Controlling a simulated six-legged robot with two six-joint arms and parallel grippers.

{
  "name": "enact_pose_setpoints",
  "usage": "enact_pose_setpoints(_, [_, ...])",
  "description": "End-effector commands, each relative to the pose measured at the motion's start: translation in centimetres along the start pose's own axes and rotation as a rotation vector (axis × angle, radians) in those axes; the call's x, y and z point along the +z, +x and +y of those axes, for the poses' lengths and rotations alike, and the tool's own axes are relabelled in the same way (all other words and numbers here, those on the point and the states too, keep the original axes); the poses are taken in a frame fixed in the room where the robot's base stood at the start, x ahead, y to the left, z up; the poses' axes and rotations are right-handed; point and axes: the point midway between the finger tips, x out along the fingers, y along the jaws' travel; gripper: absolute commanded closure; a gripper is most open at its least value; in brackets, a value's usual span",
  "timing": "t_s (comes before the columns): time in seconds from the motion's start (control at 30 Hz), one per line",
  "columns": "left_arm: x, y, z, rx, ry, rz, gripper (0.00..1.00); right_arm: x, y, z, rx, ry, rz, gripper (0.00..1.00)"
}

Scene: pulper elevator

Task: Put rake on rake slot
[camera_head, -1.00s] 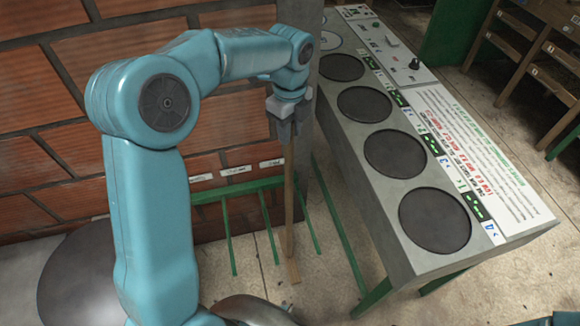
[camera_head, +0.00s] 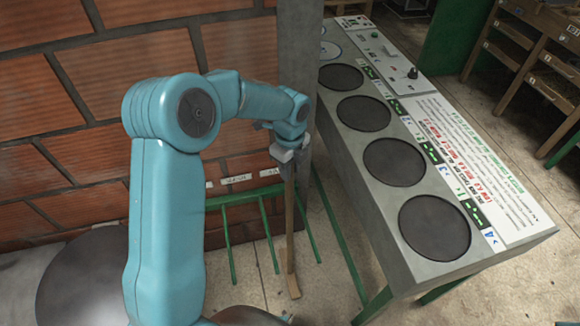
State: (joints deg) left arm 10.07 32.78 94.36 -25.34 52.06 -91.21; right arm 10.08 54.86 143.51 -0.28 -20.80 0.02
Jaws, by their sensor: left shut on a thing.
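My left gripper (camera_head: 287,162) is shut on the top end of the rake (camera_head: 290,225), a long thin wooden pole. The rake hangs almost upright, with a small wider piece at its lower end near the floor. The green rack (camera_head: 246,196) with several long prongs, which looks like the rake slot, is fixed low on the brick wall. The rake shows in front of the rack's right part, between prongs in the picture. I cannot tell whether it touches the rack. My right gripper is not in view.
A grey console (camera_head: 420,274) with round dark pads stands right of the rake, on green legs. A grey pillar (camera_head: 297,60) rises behind my left gripper. White labels (camera_head: 237,179) sit above the rack. Wooden shelving (camera_head: 530,60) is at the far right.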

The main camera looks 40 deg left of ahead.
Motion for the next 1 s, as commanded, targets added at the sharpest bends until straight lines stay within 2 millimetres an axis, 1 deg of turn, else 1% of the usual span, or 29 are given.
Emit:
enact_pose_setpoints(0.13, [0.0, 0.3, -0.1, -0.003, 0.0, -0.001, 1.0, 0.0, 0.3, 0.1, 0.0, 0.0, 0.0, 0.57])
enact_pose_setpoints(0.17, [0.0, 0.3, 0.0, 0.0, 0.0, 0.0, 0.63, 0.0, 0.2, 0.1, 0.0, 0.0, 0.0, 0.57])
enact_pose_setpoints(0.2, [0.0, 0.3, 0.0, 0.0, 0.0, 0.0, 0.5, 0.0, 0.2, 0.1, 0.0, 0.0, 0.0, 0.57])
enact_pose_setpoints(0.23, [0.0, 0.3, 0.0, 0.0, 0.0, 0.0, 0.47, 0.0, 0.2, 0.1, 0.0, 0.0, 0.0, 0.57])
enact_pose_setpoints(0.47, [0.0, 0.2, 0.0, 0.0, 0.0, 0.0, 0.47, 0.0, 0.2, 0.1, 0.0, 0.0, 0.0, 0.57])
enact_pose_setpoints(0.57, [0.0, -0.3, 0.0, -0.001, 0.0, 0.0, 0.47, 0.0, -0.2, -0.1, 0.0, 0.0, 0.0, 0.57])
enact_pose_setpoints(0.63, [0.1, -1.0, -0.1, -0.003, 0.0, -0.002, 0.47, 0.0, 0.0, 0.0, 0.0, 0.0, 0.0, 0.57])
enact_pose_setpoints(0.73, [0.0, -2.9, -0.1, -0.005, 0.0, -0.001, 0.47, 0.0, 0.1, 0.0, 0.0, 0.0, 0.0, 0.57])
enact_pose_setpoints(0.9, [0.0, -7.1, -0.1, -0.005, 0.0, -0.001, 0.47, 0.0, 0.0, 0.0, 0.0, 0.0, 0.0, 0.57])
enact_pose_setpoints(1.0, [0.0, -9.2, -0.1, -0.004, 0.001, -0.001, 0.47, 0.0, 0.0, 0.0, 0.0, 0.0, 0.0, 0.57])
